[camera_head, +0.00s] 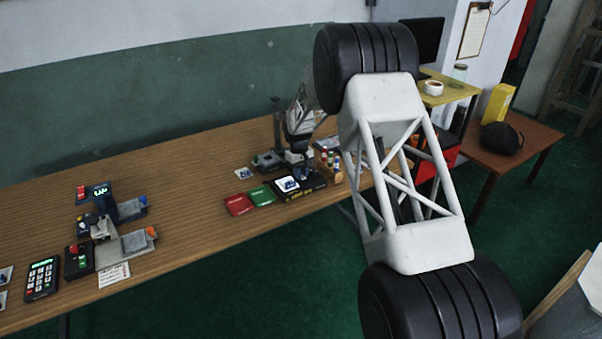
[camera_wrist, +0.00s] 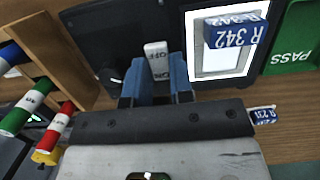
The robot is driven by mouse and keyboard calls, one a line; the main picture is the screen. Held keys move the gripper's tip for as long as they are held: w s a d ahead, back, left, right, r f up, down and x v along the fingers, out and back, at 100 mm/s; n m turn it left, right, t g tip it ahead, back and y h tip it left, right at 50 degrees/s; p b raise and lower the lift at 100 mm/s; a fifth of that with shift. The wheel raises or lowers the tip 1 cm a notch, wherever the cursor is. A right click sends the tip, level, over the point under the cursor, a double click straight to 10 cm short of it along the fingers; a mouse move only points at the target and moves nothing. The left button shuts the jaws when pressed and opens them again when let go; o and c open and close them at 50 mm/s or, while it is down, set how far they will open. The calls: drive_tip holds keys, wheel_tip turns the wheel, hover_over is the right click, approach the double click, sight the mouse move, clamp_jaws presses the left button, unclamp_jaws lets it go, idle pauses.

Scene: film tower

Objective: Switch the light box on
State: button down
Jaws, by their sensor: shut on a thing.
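The dark light box (camera_wrist: 112,38) lies on the wooden bench, and the head view also shows it (camera_head: 311,186). Its panel (camera_wrist: 202,63) looks bright white, with a blue block marked R 342 (camera_wrist: 238,34) on it. A white switch piece (camera_wrist: 155,48) marked OFF and ON stands beside the panel. My gripper (camera_wrist: 158,92) has its blue fingers on either side of this switch piece and is shut on it. In the head view my gripper (camera_head: 303,172) is low over the light box, and the switch is hidden there.
A green PASS tray (camera_wrist: 294,42) and a red tray (camera_head: 239,205) lie beside the light box. A wooden rack (camera_wrist: 58,58) with several coloured rolls stands close on its other side. The bench's middle (camera_head: 190,205) is clear.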

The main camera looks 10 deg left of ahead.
drive_tip(key=c, duration=1)
unclamp_jaws()
drive_tip(key=shift+w+a+r, duration=0.15)
drive_tip(key=shift+r, duration=1.15)
drive_tip(key=shift+w+a+r, duration=0.1)
drive_tip(key=shift+r, duration=1.15)
drive_tip(key=shift+w+a+r, duration=0.15)
drive_tip(key=shift+r, duration=1.15)
